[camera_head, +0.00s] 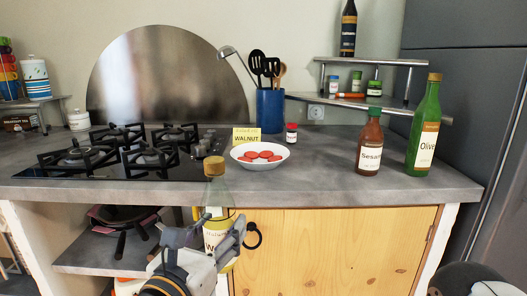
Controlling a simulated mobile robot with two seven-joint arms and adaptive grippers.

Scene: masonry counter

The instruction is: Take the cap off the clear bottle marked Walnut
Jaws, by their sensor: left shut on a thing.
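The clear bottle marked Walnut (216,232) is upright in front of the counter's front edge. Its upper part is see-through, and its brownish-gold cap (214,166) sits on top of the neck. My left gripper (224,236) is shut around the bottle's labelled body, from below in the picture, and partly hides the label. The cap stands clear above the fingers. My right gripper does not show.
Wooden cupboard doors (340,250) are below.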

